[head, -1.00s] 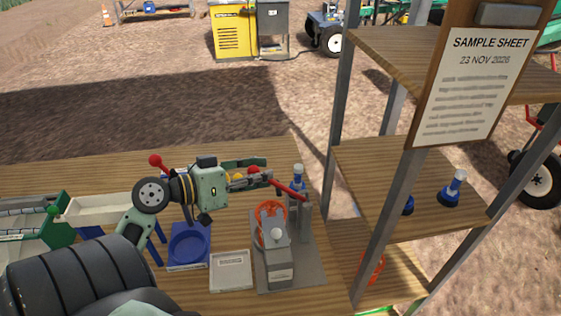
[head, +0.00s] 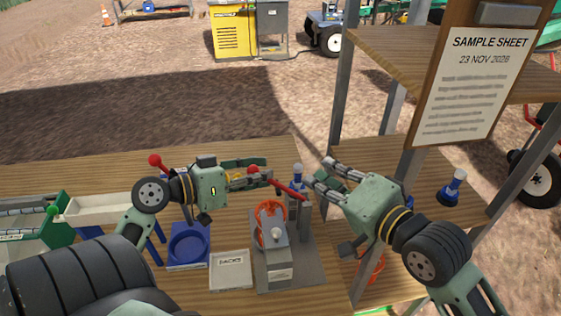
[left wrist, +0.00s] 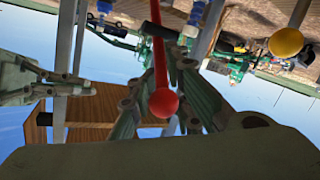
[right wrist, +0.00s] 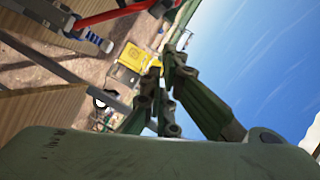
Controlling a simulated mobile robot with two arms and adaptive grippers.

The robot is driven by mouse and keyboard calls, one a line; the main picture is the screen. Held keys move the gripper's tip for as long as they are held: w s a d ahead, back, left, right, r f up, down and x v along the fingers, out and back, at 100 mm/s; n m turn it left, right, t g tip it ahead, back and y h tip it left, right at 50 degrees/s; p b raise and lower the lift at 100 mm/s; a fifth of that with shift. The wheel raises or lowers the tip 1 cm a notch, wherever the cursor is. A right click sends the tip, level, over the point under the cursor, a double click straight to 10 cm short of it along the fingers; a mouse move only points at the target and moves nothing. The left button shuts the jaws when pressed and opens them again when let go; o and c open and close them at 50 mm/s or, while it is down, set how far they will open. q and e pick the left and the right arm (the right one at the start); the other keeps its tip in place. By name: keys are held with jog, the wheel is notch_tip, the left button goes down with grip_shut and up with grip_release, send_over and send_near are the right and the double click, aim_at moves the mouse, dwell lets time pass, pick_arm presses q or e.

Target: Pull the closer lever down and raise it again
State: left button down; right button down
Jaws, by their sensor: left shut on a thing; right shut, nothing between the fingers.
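A red lever (head: 288,188) with a round red knob slants down to the right, to a grey upright on the grey machine. My left gripper (head: 262,174) is shut on the lever's knob end. In the left wrist view the red knob (left wrist: 163,102) sits between the fingers, with the red bar running away from it. My right gripper (head: 317,173) is in the air just right of the lever's far end, shut and empty. In the right wrist view its fingertips (right wrist: 170,68) are close together, and a red bar (right wrist: 110,15) shows at upper left.
The grey machine (head: 273,262) carries an orange wheel (head: 262,218). A blue-capped bottle (head: 298,176) stands behind the lever. A wooden shelf unit (head: 345,85) stands on the right.

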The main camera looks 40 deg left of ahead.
pick_arm(q)
jog(key=shift+a+r, duration=0.1)
pick_arm(e)
jog(key=x, duration=0.3)
jog(key=s+x, duration=0.1)
jog(key=x, duration=0.3)
jog(key=s+x, duration=0.1)
jog(key=x, duration=0.3)
jog(key=shift+s+a+f, duration=0.15)
jog(key=shift+a+f, duration=0.05)
jog(key=shift+a, duration=0.1)
jog(key=shift+s+a+f, duration=0.15)
jog(key=shift+s+a, duration=0.05)
jog(key=shift+s, duration=0.15)
